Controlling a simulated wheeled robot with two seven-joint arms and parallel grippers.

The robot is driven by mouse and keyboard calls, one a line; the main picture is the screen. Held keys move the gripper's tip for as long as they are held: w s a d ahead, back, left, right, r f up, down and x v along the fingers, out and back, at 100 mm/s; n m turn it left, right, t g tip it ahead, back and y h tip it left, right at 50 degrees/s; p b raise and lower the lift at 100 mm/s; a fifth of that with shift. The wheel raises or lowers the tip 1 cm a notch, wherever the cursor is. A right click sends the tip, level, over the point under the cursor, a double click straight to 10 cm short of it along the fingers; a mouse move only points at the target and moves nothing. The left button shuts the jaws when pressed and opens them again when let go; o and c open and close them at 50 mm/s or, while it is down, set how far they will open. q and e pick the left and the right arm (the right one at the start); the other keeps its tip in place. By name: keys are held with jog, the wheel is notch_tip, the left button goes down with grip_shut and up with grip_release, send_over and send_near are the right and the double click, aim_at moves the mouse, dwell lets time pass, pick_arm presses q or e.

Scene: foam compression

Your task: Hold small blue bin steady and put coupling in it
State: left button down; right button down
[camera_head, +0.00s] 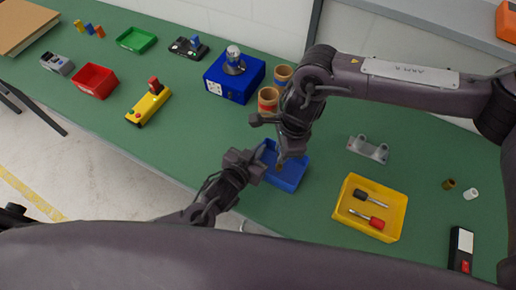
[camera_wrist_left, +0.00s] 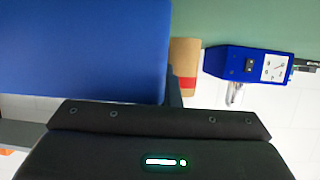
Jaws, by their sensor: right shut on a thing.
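The small blue bin (camera_head: 288,176) stands on the green table in front of me. My left gripper (camera_head: 260,158) is at the bin's left wall. In the left wrist view a blue surface (camera_wrist_left: 85,50) fills the upper left, very close, and whether the jaws are closed on it cannot be told. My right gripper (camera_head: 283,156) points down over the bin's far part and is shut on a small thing. That thing is mostly hidden by the fingers, so I cannot tell for sure that it is the coupling.
A yellow bin (camera_head: 341,212) with two screwdrivers stands right of the blue bin. Cardboard cups (camera_head: 268,99) and a large blue box (camera_head: 228,86) stand behind.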

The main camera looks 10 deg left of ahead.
jog(key=shift+f, duration=0.95)
jog(key=c, duration=1.2)
grip_release()
jog(key=shift+o, duration=0.2)
notch_tip(320, 180, up, 12)
jog(key=d, duration=0.1)
jog(key=shift+w+d, duration=0.3)
jog(key=shift+d, duration=0.1)
jog(key=shift+f, duration=0.1)
pick_arm(q)
jog(key=c, duration=1.6)
grip_release()
